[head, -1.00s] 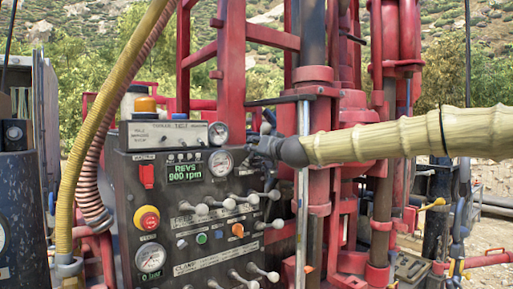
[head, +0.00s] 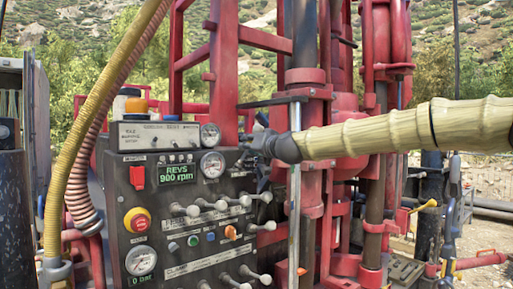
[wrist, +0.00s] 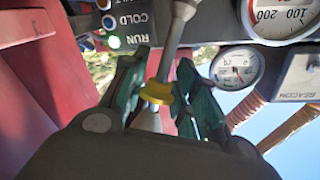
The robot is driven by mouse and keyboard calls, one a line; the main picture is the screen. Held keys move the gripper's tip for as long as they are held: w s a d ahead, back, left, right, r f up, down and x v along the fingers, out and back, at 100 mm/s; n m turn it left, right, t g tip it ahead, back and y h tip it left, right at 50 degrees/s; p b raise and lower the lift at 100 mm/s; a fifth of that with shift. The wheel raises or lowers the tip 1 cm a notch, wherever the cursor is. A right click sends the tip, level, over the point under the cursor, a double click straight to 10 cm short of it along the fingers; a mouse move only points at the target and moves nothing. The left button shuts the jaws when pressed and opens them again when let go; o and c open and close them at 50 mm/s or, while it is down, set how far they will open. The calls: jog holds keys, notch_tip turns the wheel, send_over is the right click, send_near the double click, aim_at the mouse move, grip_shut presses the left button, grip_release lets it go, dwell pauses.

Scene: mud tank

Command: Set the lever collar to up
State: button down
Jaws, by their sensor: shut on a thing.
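The lever collar (wrist: 157,92) is a yellow ring around a grey lever rod (wrist: 175,45) in the wrist view. My gripper (wrist: 160,95) is shut on the collar, with one dark green finger on each side of it. The rod runs from the collar to the top of the view. In the head view my gripper (head: 257,144) is at the upper right edge of the dark control panel (head: 150,215), and the collar is hidden there.
Several grey-knobbed levers (head: 238,201) stick out of the panel below my gripper. A round gauge (head: 212,165) and a lit display reading REVS 900 rpm (head: 177,173) are to its left. Red mast framing (head: 312,165) stands close on the right.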

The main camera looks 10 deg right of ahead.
jog(key=shift+d+r, duration=0.15)
jog(key=shift+r, duration=0.05)
jog(key=c, duration=1.3)
grip_release()
jog(key=shift+d, duration=0.1)
jog(key=shift+s, duration=0.1)
jog(key=v, duration=1.2)
jog(key=shift+d, duration=0.1)
